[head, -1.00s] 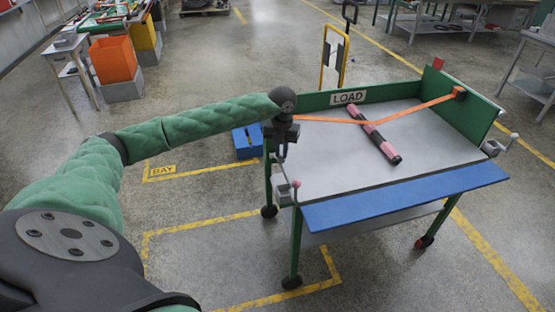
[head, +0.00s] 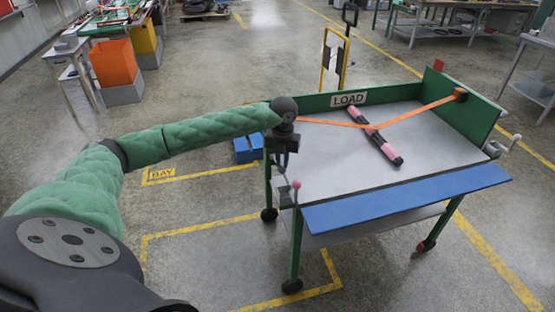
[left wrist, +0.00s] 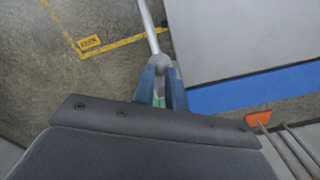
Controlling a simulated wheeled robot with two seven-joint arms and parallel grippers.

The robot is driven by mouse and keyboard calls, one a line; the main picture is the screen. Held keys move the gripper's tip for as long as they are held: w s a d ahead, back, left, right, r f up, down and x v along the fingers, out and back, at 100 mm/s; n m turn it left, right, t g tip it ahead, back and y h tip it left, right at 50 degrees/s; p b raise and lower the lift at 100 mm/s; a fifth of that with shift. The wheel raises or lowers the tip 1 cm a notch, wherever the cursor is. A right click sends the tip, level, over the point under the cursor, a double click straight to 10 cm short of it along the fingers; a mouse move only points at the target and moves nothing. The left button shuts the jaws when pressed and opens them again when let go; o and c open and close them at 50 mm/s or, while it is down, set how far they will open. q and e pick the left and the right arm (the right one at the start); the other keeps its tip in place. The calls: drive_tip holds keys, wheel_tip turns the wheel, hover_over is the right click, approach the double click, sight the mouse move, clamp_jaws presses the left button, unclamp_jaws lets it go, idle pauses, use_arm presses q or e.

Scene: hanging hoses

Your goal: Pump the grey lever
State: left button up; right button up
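The grey lever (left wrist: 148,25) shows in the left wrist view as a thin light rod with a rounded end. My left gripper (left wrist: 160,72) has its two blue fingers close on either side of that end, with only a narrow gap between them. In the head view my left gripper (head: 282,160) points down at the left edge of the cart (head: 330,165). There the lever is mostly hidden by the gripper. My right gripper is in neither view.
An orange strap (head: 415,111) crosses the cart top over a pink and black bar (head: 376,138). A pink knob (head: 296,184) stands by the cart's left front corner. A blue crate (head: 247,148) is on the floor behind my left gripper. Yellow lines mark the open floor.

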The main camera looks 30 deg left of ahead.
sight(283, 171)
use_arm(q)
drive_tip(key=shift+s+d+f+b, duration=0.15)
drive_tip(key=shift+f+b, duration=0.3)
drive_tip(key=shift+f, duration=0.25)
drive_tip(key=shift+s+d+f+b, duration=0.15)
drive_tip(key=shift+f+b, duration=0.3)
drive_tip(key=shift+f, duration=0.35)
drive_tip(key=shift+f+b, duration=0.8)
drive_tip(key=shift+f, duration=0.1)
drive_tip(key=shift+w+r+p, duration=0.1)
drive_tip(key=shift+r+p, duration=0.3)
drive_tip(key=shift+r, duration=0.35)
drive_tip(key=shift+w+a+r+p, duration=0.15)
drive_tip(key=shift+r+p, duration=0.5)
drive_tip(key=shift+r, duration=1.4)
drive_tip(key=shift+w+a+r+p, duration=0.15)
drive_tip(key=shift+w+a+r, duration=0.1)
drive_tip(key=shift+r, duration=0.45)
drive_tip(key=shift+w+a+r+p, duration=0.15)
drive_tip(key=shift+a+r, duration=0.1)
drive_tip(key=shift+r, duration=0.4)
drive_tip(key=shift+w+a+r+p, duration=0.15)
drive_tip(key=shift+a+r, duration=0.1)
drive_tip(key=shift+r, duration=0.45)
